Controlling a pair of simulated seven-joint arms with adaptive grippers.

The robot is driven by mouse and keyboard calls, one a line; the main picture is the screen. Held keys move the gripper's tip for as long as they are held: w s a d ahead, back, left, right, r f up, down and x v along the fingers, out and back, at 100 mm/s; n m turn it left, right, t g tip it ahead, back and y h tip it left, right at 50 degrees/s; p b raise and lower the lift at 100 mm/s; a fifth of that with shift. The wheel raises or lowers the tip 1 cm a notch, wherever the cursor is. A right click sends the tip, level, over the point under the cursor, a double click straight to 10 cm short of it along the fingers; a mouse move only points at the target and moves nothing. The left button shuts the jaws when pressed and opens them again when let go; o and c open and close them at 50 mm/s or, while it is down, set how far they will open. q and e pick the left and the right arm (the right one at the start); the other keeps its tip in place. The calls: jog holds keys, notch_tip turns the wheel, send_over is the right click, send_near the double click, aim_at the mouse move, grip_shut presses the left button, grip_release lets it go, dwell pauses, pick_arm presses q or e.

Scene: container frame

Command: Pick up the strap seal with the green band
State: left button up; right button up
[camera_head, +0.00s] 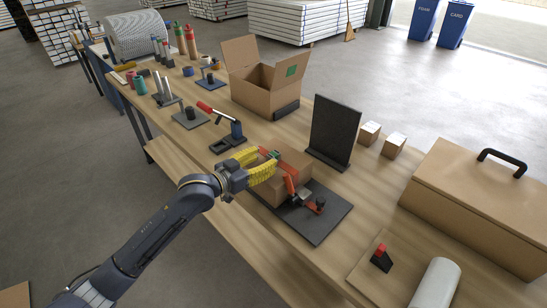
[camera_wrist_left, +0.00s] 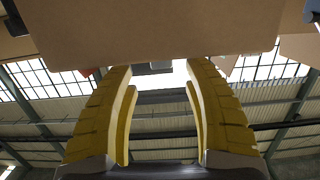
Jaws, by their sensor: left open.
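My left gripper (camera_head: 263,161) has yellow fingers, spread apart, at the near-left edge of a closed cardboard box (camera_head: 293,163). In the left wrist view, the fingers (camera_wrist_left: 160,68) are open with nothing visible between them, and a brown cardboard surface (camera_wrist_left: 150,25) spans the top. A small green patch (camera_head: 274,155) shows on the box right beside the fingers; I cannot tell whether it is the green band of a strap seal. No strap seal is clearly visible; the fingers hide part of the box top.
A red and black tool (camera_head: 305,197) lies against the box on a dark mat (camera_head: 325,225). A black upright panel (camera_head: 333,130) stands behind. A red-handled lever tool (camera_head: 228,125) and an open carton (camera_head: 265,85) are farther back. A large lidded box (camera_head: 480,205) is at right.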

aim_at(269, 157)
pick_arm(q)
jog(key=shift+x, duration=2.6)
grip_shut()
